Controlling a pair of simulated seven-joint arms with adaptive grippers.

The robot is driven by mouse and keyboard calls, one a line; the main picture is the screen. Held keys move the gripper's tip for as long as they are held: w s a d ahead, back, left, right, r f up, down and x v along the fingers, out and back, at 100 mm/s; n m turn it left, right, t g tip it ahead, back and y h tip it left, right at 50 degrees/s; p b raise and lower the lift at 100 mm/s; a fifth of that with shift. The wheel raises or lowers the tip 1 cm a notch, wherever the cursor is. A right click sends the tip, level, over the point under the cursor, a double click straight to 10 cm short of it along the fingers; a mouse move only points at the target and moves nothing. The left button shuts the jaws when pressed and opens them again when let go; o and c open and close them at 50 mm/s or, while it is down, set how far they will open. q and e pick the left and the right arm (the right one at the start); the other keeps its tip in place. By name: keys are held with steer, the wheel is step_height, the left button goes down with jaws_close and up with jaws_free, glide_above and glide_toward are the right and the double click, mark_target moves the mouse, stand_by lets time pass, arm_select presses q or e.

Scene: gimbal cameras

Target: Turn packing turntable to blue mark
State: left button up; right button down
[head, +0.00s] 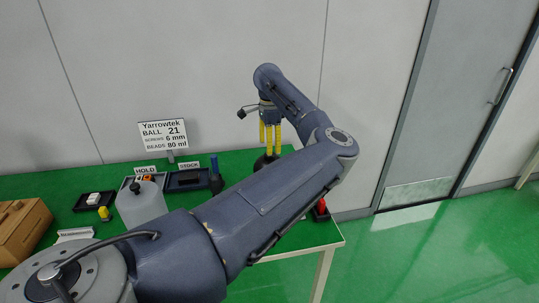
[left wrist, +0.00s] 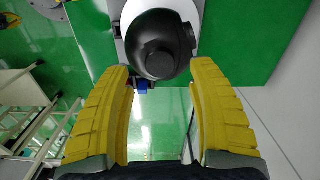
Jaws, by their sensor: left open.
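My left gripper (head: 270,150) points down with yellow fingers at the far right part of the green table. Its fingers are spread in the left wrist view (left wrist: 160,70), with nothing between them. A black domed object with a round knob (left wrist: 157,45) lies just beyond the fingertips, on a pale base (left wrist: 117,12). In the head view a dark object (head: 262,163) stands below the fingers, mostly hidden by my arm. A small blue piece (left wrist: 143,86) shows beside the dome. I cannot tell for sure which part is the turntable or its mark. My right gripper is not in view.
The green table (head: 300,236) also holds a cardboard box (head: 22,228), a grey rounded container (head: 141,204), dark trays (head: 186,180), a blue-topped upright item (head: 215,172) and a sign (head: 163,134). A red item (head: 321,207) sits near the right edge. My arm hides the table's middle.

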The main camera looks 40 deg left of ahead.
arm_select(q)
steer(key=shift+f, duration=2.1)
jaws_close()
